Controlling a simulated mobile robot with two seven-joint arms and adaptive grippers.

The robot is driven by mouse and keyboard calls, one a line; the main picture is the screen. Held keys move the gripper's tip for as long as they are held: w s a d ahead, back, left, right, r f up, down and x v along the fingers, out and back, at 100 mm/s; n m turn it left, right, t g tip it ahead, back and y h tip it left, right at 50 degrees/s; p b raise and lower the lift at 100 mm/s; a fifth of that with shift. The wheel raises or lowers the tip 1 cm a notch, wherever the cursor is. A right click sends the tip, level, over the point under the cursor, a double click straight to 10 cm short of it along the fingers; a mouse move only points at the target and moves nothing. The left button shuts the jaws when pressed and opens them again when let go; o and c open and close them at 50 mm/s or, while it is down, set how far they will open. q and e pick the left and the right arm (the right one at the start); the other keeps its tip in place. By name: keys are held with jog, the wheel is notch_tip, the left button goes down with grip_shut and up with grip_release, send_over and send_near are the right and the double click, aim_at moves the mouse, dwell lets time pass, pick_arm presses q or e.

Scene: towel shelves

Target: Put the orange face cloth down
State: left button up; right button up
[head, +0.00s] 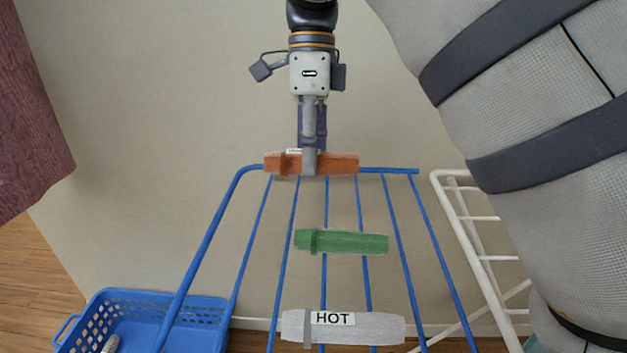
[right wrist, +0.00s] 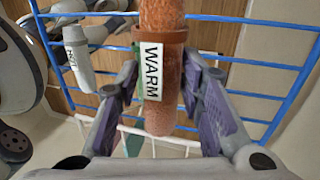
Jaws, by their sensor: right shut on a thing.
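The orange face cloth (head: 342,163) is a rolled cloth lying crosswise at the far end of the blue rack in the head view. In the right wrist view the orange cloth (right wrist: 166,90) has a brown band and a label reading WARM. My right gripper (head: 311,157) reaches in from the top and is shut on the cloth near its middle. The fingers (right wrist: 165,110) stand on either side of it in the wrist view. The cloth overlaps the rack's far bar; I cannot tell whether it touches the bars. My left gripper is out of view.
The blue wire rack (head: 208,240) also holds a rolled green cloth (head: 350,243) and, nearer, a white roll (head: 380,328) labelled HOT. A blue basket (head: 135,305) stands at lower left. A white wire rack (head: 478,218) is at right. A maroon cloth (head: 25,115) hangs at left.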

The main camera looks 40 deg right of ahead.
send_over(338, 210)
jog(key=f, duration=0.6)
jog(key=shift+w+d+f, duration=0.1)
jog(key=shift+w+f, duration=0.2)
jog(key=shift+w, duration=0.05)
jog(key=f, duration=0.3)
jog(key=shift+d+f, duration=0.25)
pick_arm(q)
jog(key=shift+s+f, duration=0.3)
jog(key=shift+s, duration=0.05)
pick_arm(e)
jog(key=o, duration=1.3)
jog(key=shift+f, duration=0.15)
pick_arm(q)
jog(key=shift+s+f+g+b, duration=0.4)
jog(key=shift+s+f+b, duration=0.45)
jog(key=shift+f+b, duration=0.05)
pick_arm(e)
jog(key=v, duration=1.2)
jog(key=shift+r, duration=0.2)
